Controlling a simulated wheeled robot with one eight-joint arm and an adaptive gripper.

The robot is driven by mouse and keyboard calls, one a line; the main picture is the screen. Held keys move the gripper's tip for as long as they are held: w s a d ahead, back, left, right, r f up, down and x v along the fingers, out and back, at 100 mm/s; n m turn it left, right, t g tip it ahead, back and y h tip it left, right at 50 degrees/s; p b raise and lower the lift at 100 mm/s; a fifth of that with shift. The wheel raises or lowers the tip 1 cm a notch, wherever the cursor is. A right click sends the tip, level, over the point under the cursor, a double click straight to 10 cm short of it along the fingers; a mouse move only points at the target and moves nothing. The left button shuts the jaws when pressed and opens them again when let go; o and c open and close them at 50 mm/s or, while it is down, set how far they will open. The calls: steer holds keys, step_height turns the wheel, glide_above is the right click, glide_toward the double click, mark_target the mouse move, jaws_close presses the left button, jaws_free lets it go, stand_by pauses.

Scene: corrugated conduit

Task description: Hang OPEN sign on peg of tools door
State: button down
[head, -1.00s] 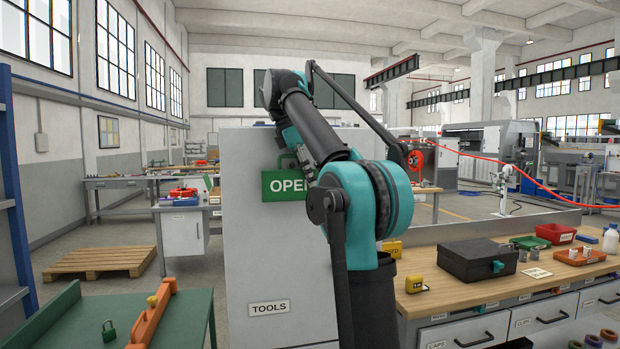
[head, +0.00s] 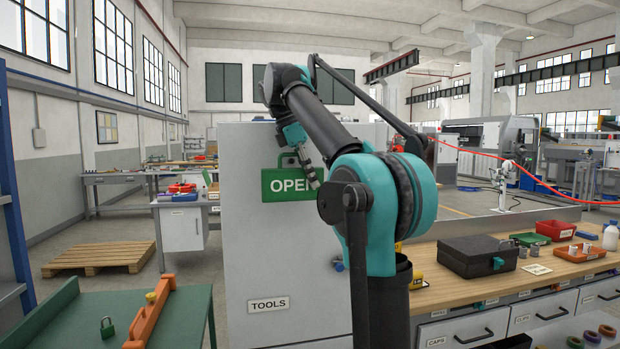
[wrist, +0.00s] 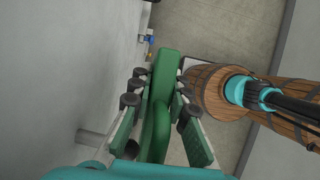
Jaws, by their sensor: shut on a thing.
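The green OPEN sign (head: 283,184) is upright in front of the grey tools door (head: 240,240), which has a TOOLS label low down. Its white lettering is partly covered by my gripper (head: 306,165) at its right side. In the wrist view my gripper (wrist: 160,88) is shut on the sign's green upper part (wrist: 165,70), with a finger on each side. A short grey peg (wrist: 92,138) sticks out of the door surface at lower left there, beside the left finger. I cannot tell whether the sign touches the peg.
A workbench (head: 455,297) with a black case (head: 477,256) and small trays stands at the right. A green table (head: 175,318) with an orange tool and a padlock is at lower left. A pallet (head: 98,258) lies on the floor at left.

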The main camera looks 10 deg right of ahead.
steer(key=shift+s, duration=2.55)
